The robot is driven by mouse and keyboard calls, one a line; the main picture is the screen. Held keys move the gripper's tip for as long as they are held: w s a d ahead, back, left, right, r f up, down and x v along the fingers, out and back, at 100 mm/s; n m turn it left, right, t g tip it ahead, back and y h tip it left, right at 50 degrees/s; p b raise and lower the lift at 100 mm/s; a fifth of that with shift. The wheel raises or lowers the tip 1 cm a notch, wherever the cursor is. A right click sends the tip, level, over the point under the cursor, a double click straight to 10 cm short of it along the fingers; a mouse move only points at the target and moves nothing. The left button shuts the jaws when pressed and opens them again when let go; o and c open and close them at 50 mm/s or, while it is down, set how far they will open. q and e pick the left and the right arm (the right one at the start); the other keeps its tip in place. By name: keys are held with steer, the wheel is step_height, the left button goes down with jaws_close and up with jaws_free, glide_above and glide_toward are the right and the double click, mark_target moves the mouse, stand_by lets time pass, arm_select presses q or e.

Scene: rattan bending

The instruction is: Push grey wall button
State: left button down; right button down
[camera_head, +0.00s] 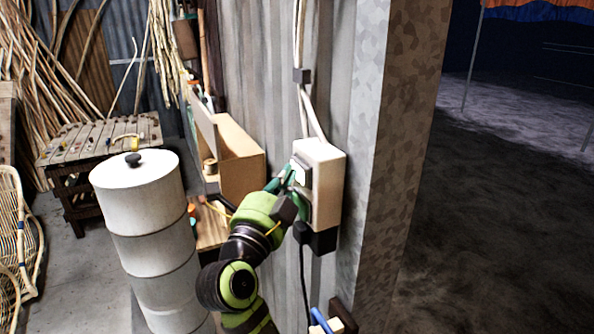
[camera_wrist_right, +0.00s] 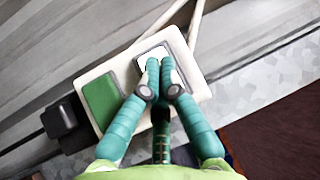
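A cream switch box (camera_head: 328,182) is fixed on the corrugated metal wall. It carries a pale grey button (camera_head: 300,171) in a dark frame, which also shows in the wrist view (camera_wrist_right: 148,55), and a green button (camera_wrist_right: 101,99) beside it. My right gripper (camera_head: 287,181) is at the front of the box. In the wrist view its teal fingertips (camera_wrist_right: 160,66) are together with nothing between them, and they lie over the lower edge of the pale button. They look to be at or very near its face; contact cannot be told. My left gripper is not in view.
A tall white stacked drum (camera_head: 140,203) stands left of my right arm. A cardboard box (camera_head: 240,160) sits behind the gripper beside the wall. Cables (camera_head: 299,70) run up from the switch box. Dark open ground lies right of the wall post (camera_head: 398,140).

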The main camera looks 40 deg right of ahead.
steer(key=w+a, duration=0.1)
steer(key=a, duration=0.5)
steer(key=shift+w, duration=0.25)
